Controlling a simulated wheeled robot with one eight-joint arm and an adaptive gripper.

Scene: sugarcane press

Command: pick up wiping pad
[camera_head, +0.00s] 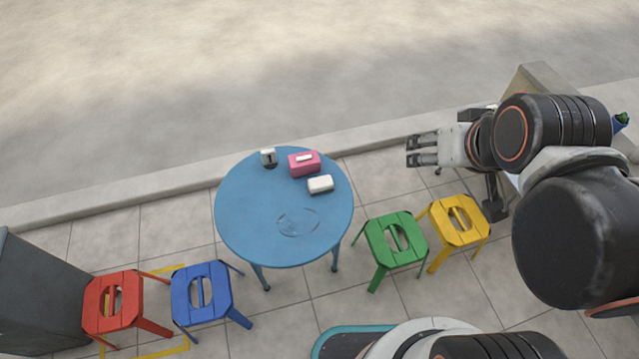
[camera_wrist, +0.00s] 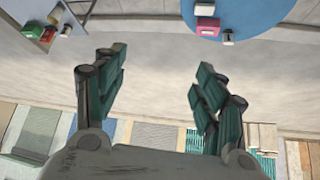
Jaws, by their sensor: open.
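A white, rounded block that looks like the wiping pad (camera_head: 320,184) lies on the round blue table (camera_head: 250,225), near its right edge. It also shows at the top of the wrist view (camera_wrist: 204,9). My gripper (camera_head: 413,151) is to the right of the table, apart from the pad and pointing left. Its two fingers are spread with nothing between them in the wrist view (camera_wrist: 157,78).
A clear wet-looking patch (camera_head: 297,223) is on the table. Green (camera_head: 391,240), yellow (camera_head: 460,222), blue (camera_head: 203,294) and red (camera_head: 113,303) stools stand around. A curb runs behind.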

